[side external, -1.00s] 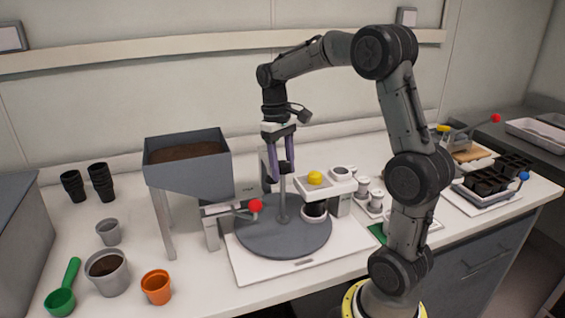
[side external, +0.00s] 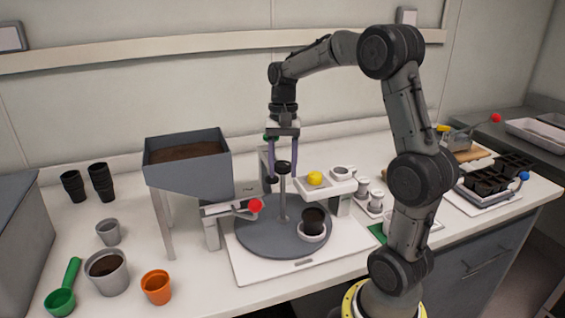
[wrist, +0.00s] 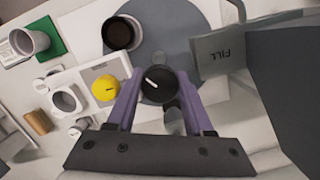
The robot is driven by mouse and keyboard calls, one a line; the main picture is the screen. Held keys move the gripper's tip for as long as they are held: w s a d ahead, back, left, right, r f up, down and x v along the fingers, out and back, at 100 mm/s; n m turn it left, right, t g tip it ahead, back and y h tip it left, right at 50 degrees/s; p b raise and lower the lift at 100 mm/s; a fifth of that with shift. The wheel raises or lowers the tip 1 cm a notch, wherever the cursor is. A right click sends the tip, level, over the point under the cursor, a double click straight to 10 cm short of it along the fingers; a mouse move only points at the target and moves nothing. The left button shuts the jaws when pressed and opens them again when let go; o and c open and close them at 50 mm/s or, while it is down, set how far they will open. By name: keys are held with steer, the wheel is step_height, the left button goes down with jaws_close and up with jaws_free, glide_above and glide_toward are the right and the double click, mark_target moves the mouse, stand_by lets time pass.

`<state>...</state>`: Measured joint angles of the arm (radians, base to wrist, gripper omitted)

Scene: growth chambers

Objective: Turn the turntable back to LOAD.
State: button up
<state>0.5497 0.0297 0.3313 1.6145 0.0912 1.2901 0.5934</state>
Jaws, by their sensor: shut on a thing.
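The turntable (side external: 258,238) is a round grey disc on a white base plate, with a thin upright post at its middle. A black knob (side external: 284,167) with a white pointer mark tops the post; the mark shows in the wrist view (wrist: 158,85). My gripper (side external: 283,174) points down over the post, its purple fingers shut on the knob. A dark pot (side external: 313,220) stands in a white ring holder at the disc's front right; it shows at the top of the wrist view (wrist: 120,35). I see no LOAD mark.
A soil hopper (side external: 188,160) and a red-knobbed lever (side external: 255,205) stand left of the disc. A FILL plate (wrist: 215,55) shows in the wrist view. A white station with a yellow button (side external: 315,178) stands close at right. An orange pot (side external: 156,287) sits front left.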

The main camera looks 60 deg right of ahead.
steer(key=shift+m, duration=0.8)
steer(key=m+t, duration=0.1)
steer(key=m, duration=0.4)
steer(key=shift+m, duration=0.3)
steer(key=o, duration=0.8)
steer(key=shift+r, duration=3.5)
